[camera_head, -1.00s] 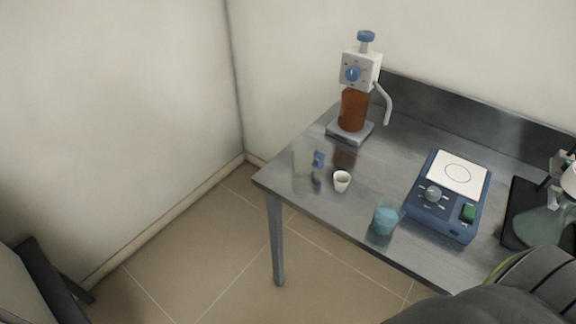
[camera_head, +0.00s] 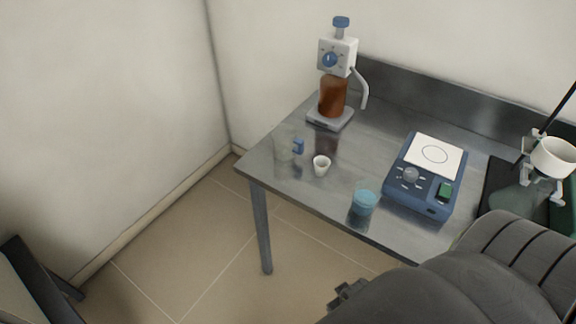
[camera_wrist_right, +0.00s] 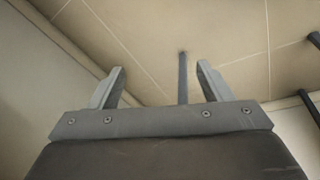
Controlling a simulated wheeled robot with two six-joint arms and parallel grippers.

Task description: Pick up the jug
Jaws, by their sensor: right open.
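My right arm comes in from the lower right, with the right gripper (camera_head: 346,295) low at the bottom of the head view, in front of the table edge and well apart from the jug. In the right wrist view my right gripper (camera_wrist_right: 160,70) is open and empty, with floor tiles and a thin dark leg beyond it. The jug is not in that view. My left gripper is not in view.
On the grey table (camera_head: 262,167) stand a small white cup (camera_head: 321,166), a beaker of blue liquid (camera_head: 363,203), a dispenser on a brown bottle (camera_head: 333,97) and a blue hotplate (camera_head: 421,201). A stand with a white bowl (camera_head: 554,157) is at right.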

